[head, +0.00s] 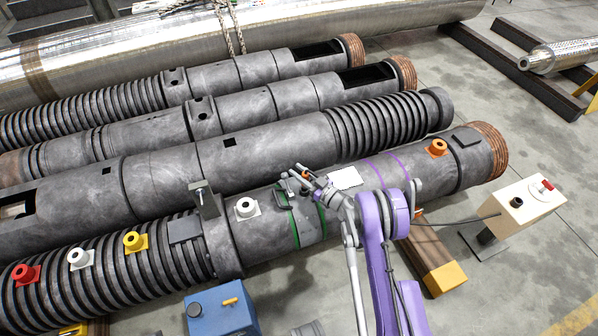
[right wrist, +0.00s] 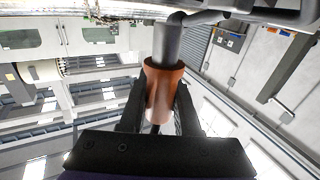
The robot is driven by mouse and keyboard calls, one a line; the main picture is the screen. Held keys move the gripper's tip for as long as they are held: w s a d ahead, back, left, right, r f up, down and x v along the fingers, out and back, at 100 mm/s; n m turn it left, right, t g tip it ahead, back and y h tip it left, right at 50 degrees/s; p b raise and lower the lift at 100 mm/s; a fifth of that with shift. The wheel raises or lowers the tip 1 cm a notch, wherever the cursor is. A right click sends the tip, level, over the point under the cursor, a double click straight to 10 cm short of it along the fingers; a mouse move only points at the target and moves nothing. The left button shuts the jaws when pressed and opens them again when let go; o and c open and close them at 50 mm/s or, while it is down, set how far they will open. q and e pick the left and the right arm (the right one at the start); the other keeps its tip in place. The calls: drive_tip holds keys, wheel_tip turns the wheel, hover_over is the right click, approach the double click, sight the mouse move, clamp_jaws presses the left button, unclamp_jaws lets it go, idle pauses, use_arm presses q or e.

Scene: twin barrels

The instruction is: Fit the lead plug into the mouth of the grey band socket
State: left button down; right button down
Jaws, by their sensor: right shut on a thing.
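My right gripper (head: 308,180) is over the front barrel, close to the green band. In the right wrist view its dark fingers (right wrist: 160,110) are shut on the orange-brown plug (right wrist: 163,88), with a grey cylinder (right wrist: 168,43) extending beyond it. In the head view the plug shows only as a small orange bit at the fingertips. A pale grey-white socket (head: 246,208) sits on the front barrel, left of the gripper and apart from it. A similar pale socket (head: 80,258) sits on the ribbed part. I cannot tell which is the grey band socket. My left gripper is not in view.
Red (head: 25,274), yellow (head: 134,241) and orange (head: 438,147) sockets also sit on the front barrel. A cream box (head: 524,203) with a black cable stands at right. A blue box (head: 221,312) stands in front. Other barrels lie behind.

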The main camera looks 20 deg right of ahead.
drive_tip(key=shift+b, duration=0.65)
idle(1.4)
drive_tip(key=shift+f, duration=0.1)
drive_tip(key=shift+f+b, duration=0.35)
drive_tip(key=shift+f+b, duration=0.5)
drive_tip(key=shift+f, duration=0.1)
drive_tip(key=shift+w+f, duration=0.1)
drive_tip(key=shift+f, duration=0.7)
drive_tip(key=c, duration=0.5)
unclamp_jaws()
drive_tip(key=shift+c, duration=0.2)
